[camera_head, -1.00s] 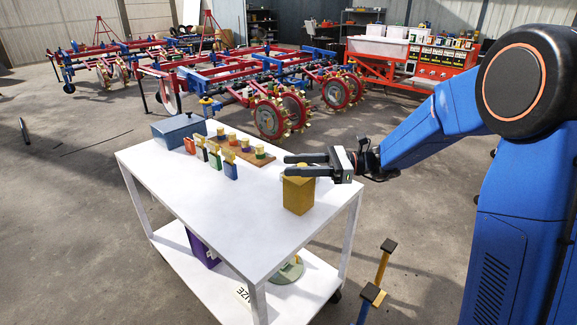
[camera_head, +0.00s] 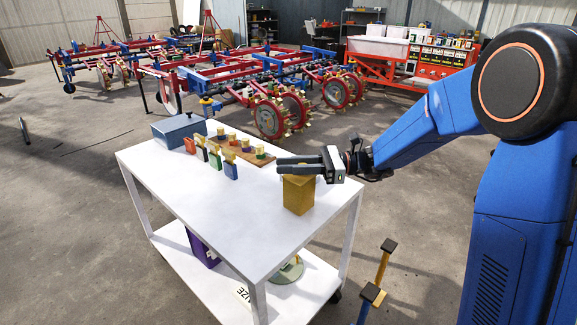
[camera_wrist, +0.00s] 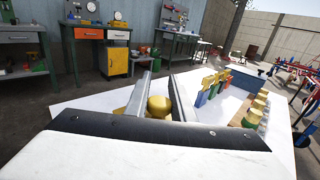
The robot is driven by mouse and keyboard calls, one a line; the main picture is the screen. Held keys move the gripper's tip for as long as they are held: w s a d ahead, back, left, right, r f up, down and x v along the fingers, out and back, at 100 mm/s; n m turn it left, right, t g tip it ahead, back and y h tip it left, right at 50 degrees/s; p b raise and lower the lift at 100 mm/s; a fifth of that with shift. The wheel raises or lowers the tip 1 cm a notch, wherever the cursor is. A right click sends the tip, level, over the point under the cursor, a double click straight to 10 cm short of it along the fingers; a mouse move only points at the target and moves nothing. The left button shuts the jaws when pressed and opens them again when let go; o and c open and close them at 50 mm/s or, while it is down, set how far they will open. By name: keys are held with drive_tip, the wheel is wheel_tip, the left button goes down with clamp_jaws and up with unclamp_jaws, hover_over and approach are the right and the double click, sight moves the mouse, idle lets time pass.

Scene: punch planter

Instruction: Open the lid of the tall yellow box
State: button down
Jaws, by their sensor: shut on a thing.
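The tall yellow box (camera_head: 299,196) stands upright on the white cart top (camera_head: 255,228), near its right edge. My gripper (camera_head: 281,166) lies level across the top of the box and hides most of its lid. In the wrist view a round gold knob (camera_wrist: 159,104) sits between the two dark fingers of my gripper (camera_wrist: 160,82). The gripper is shut on this knob. A gold edge of the box (camera_wrist: 124,108) shows left of the fingers. The lid appears to be down on the box, though its seam is hidden.
A wooden board (camera_head: 242,154) with gold-topped pieces and several coloured upright pieces stand farther back, near a blue-grey box (camera_head: 179,130). The cart's left and front top is clear. A purple box (camera_head: 203,250) sits on the lower shelf.

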drive_tip(key=shift+s+a+r+n+t+h, duration=0.2)
drive_tip(key=shift+s+n+h, duration=0.05)
drive_tip(key=shift+n+h, duration=0.3)
drive_tip(key=shift+s+a+r+n+t+h, duration=0.15)
drive_tip(key=shift+s+n+t+h, duration=0.1)
drive_tip(key=shift+n+h, duration=0.3)
drive_tip(key=s+a+n+t+h, duration=0.1)
drive_tip(key=n+t+h, duration=0.1)
drive_tip(key=s+f+n+t+h, duration=0.1)
drive_tip(key=n+t+h, duration=0.1)
drive_tip(key=h, duration=0.1)
drive_tip(key=s+a+n+t+h, duration=0.1)
drive_tip(key=n+t+h, duration=0.1)
drive_tip(key=shift+s+a+f+h, duration=0.2)
drive_tip(key=shift+a+f+h, duration=0.1)
drive_tip(key=shift+f+h, duration=0.1)
drive_tip(key=shift+s+f, duration=0.15)
drive_tip(key=shift+f, duration=0.4)
idle(2.1)
drive_tip(key=c, duration=1.5)
unclamp_jaws()
drive_tip(key=shift+c, duration=0.2)
drive_tip(key=shift+r, duration=0.2)
